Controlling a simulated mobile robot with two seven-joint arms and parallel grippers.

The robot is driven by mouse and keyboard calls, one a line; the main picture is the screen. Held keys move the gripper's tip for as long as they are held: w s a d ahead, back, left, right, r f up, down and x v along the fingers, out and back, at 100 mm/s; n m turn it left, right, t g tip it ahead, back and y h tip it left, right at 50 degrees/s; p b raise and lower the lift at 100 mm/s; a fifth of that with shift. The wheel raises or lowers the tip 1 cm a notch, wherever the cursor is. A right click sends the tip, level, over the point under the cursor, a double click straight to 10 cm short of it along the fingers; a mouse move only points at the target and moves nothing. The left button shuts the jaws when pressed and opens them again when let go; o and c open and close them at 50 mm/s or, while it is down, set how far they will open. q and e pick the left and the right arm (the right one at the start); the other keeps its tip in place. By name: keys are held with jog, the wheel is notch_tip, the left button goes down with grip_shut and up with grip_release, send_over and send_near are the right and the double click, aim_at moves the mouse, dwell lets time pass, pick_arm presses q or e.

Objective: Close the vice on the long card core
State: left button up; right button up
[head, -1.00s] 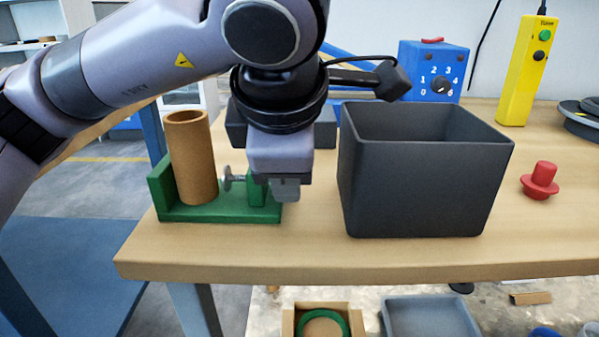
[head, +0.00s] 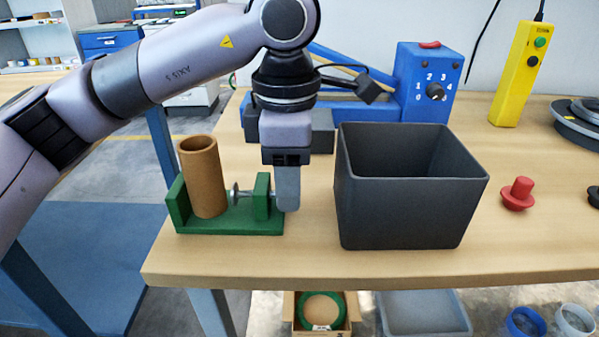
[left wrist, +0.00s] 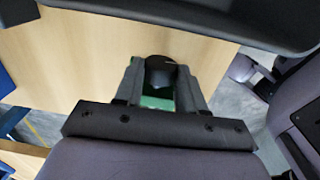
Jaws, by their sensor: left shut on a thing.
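The long card core (head: 203,178), a brown tube, stands upright in the green vice (head: 262,196) at the left of the bench. A metal screw with a round pad (head: 235,194) comes from the vice's right block toward the core. The pad is very close to the core; I cannot tell whether they touch. My left gripper (head: 288,205) points down at the vice's right end. In the left wrist view, its fingers are shut on a dark round knob (left wrist: 160,70), with green vice below. The fingers hide the knob in the head view. My right gripper is not in view.
A dark grey open bin (head: 410,215) stands just right of my left gripper. A blue control box (head: 428,85) and a dark block are behind. A red knobbed piece (head: 518,194) and a yellow pendant (head: 520,75) are at the right. The bench front is clear.

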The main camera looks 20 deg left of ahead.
pick_arm(q)
jog(key=shift+r+g, duration=0.15)
jog(key=shift+g, duration=0.15)
jog(key=shift+w, duration=0.1)
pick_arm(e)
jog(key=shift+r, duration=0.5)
pick_arm(q)
jog(key=g+p, duration=0.1)
jog(key=p, duration=0.1)
jog(key=g+p, duration=0.1)
jog(key=p, duration=0.1)
jog(key=shift+w+g+h+p, duration=0.3)
jog(key=shift+g+h+p, duration=0.1)
jog(key=shift+a+g, duration=0.1)
jog(key=shift+g, duration=0.2)
jog(key=shift+f, duration=0.25)
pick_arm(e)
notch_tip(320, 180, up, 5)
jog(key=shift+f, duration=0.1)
pick_arm(q)
jog(key=o, duration=0.6)
jog(key=shift+w, duration=0.1)
